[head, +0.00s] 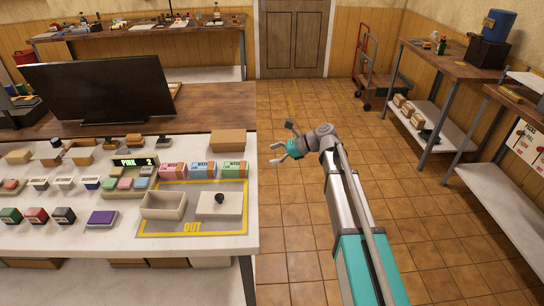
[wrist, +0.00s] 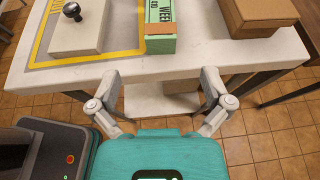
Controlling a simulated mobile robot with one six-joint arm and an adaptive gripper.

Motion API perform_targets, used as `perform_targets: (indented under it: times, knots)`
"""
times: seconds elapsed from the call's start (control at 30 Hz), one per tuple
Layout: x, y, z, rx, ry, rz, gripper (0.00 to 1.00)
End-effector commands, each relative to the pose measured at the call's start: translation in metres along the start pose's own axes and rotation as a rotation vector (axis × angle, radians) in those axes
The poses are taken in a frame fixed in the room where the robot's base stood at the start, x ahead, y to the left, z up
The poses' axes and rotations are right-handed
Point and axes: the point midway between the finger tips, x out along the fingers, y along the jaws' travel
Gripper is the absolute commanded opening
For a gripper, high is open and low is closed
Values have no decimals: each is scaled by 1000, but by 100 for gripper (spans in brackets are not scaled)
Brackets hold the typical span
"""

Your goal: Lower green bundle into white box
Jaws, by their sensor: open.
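The green bundle (head: 235,170), with a printed band and an orange-brown end, lies on the white table at the right end of a row of bundles. It also shows in the wrist view (wrist: 160,27), ahead of the fingers. The open white box (head: 163,206) stands in the yellow-outlined OUT area; it looks empty. Its apparent lid (head: 220,207), with a black knob, lies to its right and shows in the wrist view (wrist: 80,32). My gripper (head: 281,143) is open and empty, past the table's right edge; the wrist view shows its spread fingers (wrist: 160,78) apart from the bundle.
Pink (head: 172,171) and blue (head: 204,170) bundles sit left of the green one. A cardboard box (head: 228,142) stands behind it near the edge. Stamps, ink pads and a dark monitor (head: 98,90) fill the left.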

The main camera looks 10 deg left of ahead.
Motion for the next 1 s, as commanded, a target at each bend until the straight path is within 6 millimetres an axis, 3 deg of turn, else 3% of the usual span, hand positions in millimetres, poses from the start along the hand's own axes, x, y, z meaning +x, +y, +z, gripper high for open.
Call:
perform_targets:
  times: [0.27,0.47,0.67,1.0]
  knots:
    - [0,1,-1,-5,5,-1,99]
    - [-9,15,-16,-89,70,-7,99]
    - [-32,47,-55,-301,242,5,99]
    - [-97,124,-136,-760,627,199,99]
